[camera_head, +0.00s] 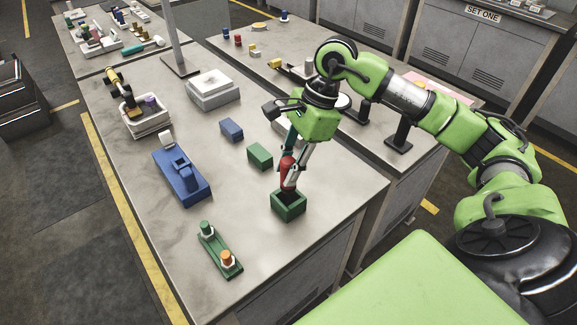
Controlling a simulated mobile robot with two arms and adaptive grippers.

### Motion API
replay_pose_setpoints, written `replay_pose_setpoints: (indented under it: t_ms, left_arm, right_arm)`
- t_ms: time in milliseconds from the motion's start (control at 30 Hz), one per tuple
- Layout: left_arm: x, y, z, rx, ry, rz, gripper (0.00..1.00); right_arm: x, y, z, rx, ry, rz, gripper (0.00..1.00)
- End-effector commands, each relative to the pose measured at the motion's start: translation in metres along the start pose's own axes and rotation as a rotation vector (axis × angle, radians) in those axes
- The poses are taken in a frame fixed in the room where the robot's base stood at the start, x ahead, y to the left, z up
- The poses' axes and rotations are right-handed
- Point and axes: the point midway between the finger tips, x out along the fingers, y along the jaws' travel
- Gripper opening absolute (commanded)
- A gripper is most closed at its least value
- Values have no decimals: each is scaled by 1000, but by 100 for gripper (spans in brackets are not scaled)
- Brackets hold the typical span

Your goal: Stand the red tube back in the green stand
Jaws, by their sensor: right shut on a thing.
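The red tube (288,173) is upright or nearly so in the camera_head view. My right gripper (290,165) is shut on it, its fingers pointing down. A square, open-topped green box that looks like the green stand (289,209) is directly below, near the table's right front edge. The tube's lower end is at or just above the dark opening; I cannot tell whether it is inside. The fingers hide part of the tube. My left gripper is not in view.
A green block (260,155) and a blue block (231,129) lie behind the stand. A blue fixture (183,182) and a long green holder with green and orange pieces (211,251) are to the left. A white basket (147,124) stands farther back. The tabletop between them is clear.

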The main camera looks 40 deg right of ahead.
Motion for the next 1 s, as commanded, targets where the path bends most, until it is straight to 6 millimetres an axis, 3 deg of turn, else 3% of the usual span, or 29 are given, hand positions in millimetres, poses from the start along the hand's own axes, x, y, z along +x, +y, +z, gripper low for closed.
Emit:
replay_pose_setpoints:
  t_ms: [167, 200, 267, 667, 767, 1000]
  left_arm:
    - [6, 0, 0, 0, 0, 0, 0]
    - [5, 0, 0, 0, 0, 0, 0]
    - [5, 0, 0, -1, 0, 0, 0]
    - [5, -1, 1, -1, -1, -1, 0]
    - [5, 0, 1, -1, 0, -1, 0]
    - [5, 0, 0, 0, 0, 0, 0]
  right_arm:
    - [6, 0, -2, 0, 0, -1, 0]
    - [5, 0, -2, 0, 0, -1, 32]
    - [4, 0, -2, 0, 0, 0, 44]
    - [0, 0, -2, 0, 1, 0, 44]
    - [-12, -1, -2, 1, 1, -3, 44]
    - [-63, -1, -1, 0, -1, -5, 44]
